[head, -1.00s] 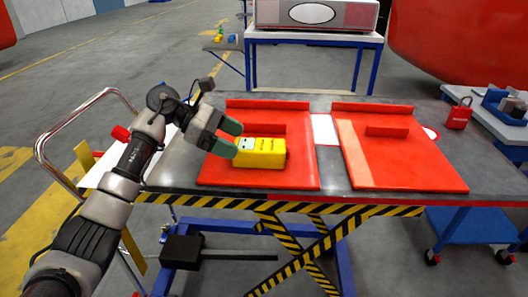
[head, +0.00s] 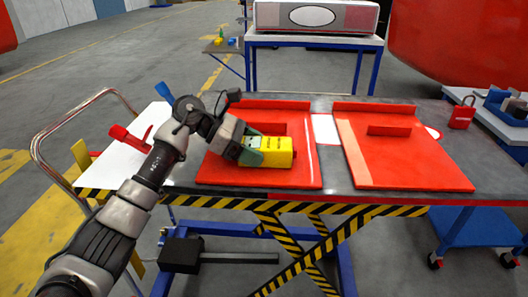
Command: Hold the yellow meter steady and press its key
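The yellow meter (head: 279,152) lies on the left red panel (head: 307,177) on the table. Its grey-green display (head: 254,142) is partly visible at its left end. My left gripper (head: 252,149) is at that left end, with its green fingers on the far and near sides of the meter. The near finger covers part of the meter's front face. I cannot tell whether the fingers press on it. The meter's key is too small or hidden to make out. My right gripper is not in view.
A second red panel (head: 412,160) with a raised block lies to the right on the grey table. A red padlock-shaped object (head: 462,114) stands at the table's right.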

